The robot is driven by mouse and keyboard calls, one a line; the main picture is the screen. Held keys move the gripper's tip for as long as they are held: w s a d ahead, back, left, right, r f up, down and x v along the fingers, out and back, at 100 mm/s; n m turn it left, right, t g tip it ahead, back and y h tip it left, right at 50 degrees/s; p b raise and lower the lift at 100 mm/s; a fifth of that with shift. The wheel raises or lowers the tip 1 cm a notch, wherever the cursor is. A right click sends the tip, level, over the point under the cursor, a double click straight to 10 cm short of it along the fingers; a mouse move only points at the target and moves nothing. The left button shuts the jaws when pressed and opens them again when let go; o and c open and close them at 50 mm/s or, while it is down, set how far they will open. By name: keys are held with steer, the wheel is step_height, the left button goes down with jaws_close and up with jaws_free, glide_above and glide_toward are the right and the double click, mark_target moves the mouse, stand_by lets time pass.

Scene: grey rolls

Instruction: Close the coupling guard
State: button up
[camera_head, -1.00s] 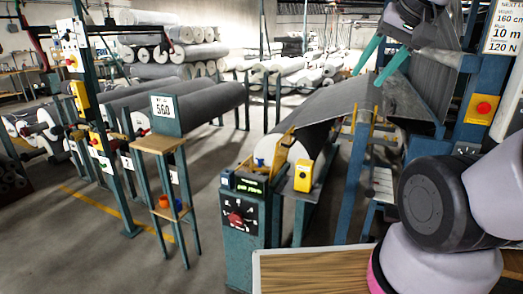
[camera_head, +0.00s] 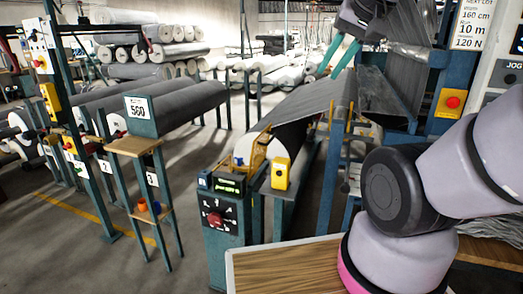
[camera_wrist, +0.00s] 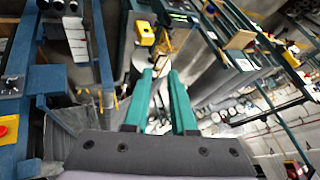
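A yellow hinged piece that looks like the coupling guard (camera_head: 258,148) stands raised at the near end of the middle roll, beside a small blue part (camera_head: 238,161). Whether it is fully open I cannot tell. My gripper (camera_head: 338,54) has teal fingers and is up at the top right of the head view, above the grey sheet and well apart from the guard. In the wrist view my gripper (camera_wrist: 162,85) has its two fingers spread apart with nothing between them. A yellow part near the roll end (camera_wrist: 167,43) shows beyond the fingertips, small and unclear.
A control post (camera_head: 221,218) with a red knob stands before the roll stand. A yellow box (camera_head: 281,173) sits beside the guard. A wooden-topped table (camera_head: 285,268) is at the front. A small stand (camera_head: 135,147) with a 560 sign is left. Floor between stand and post is clear.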

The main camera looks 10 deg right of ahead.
steer(key=shift+w+a, duration=0.1)
steer(key=shift+w, duration=0.3)
jaws_close()
steer(key=w+a+f+m+g+y, duration=0.1)
steer(key=w+f+m+y, duration=0.15)
steer(key=w, duration=0.45)
steer(key=w+f+m+g+y, duration=0.1)
steer(key=w+f+m, duration=0.3)
steer(key=w, duration=0.3)
steer(key=w+a+f+m+g+y, duration=0.1)
steer(key=w+f+m+g+y, duration=0.1)
steer(key=w+f+m, duration=0.3)
steer(key=m+t+y, duration=0.2)
steer(key=m, duration=0.6)
glide_toward(255, 143)
steer(key=x, duration=0.5)
steer(key=shift+s+f, duration=0.2)
steer(key=shift+f, duration=0.2)
steer(key=shift+w+a+r, duration=0.1)
steer(key=shift+w+a, duration=0.1)
steer(key=shift+a, duration=0.2)
